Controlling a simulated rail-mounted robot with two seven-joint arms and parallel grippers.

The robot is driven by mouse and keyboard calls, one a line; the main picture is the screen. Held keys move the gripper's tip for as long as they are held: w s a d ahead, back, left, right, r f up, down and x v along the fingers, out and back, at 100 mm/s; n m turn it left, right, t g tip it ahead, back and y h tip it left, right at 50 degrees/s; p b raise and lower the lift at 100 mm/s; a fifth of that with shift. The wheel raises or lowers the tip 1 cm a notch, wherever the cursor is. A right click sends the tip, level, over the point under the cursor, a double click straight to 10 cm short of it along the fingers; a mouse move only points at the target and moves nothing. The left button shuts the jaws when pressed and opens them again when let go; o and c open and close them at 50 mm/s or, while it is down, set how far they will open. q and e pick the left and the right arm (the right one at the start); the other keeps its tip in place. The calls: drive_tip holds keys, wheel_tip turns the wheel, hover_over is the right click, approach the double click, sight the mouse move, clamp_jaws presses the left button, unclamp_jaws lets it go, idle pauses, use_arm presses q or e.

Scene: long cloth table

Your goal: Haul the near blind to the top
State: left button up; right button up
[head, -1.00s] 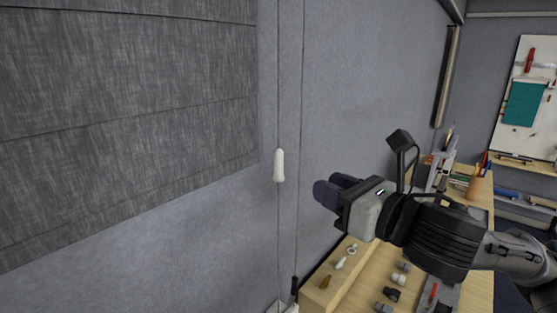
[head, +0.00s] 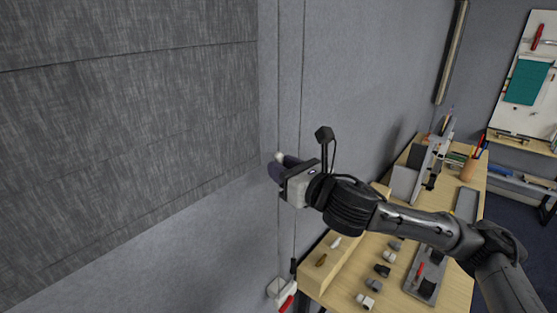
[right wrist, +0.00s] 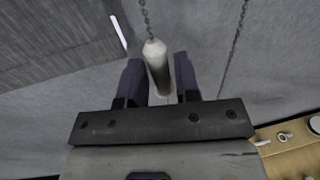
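The dark grey slatted blind (head: 130,120) hangs on the wall at the left of the head view, and a corner of it shows in the right wrist view (right wrist: 50,40). A white cord pull (head: 280,156) hangs on a thin cord beside the blind's right edge. My right gripper (head: 276,172) is at the pull and hides most of it in the head view. In the right wrist view the pull (right wrist: 157,65) stands between the two dark fingers (right wrist: 162,85), with gaps beside it, so the gripper looks open. My left gripper is not in view.
A second thin cord (head: 303,80) hangs just right of the pull. A wooden workbench (head: 400,245) with several small fittings lies below my right arm. A red-handled tool (head: 287,302) is near the wall at the bottom.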

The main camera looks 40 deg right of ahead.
drive_tip(key=shift+w, duration=0.8)
clamp_jaws()
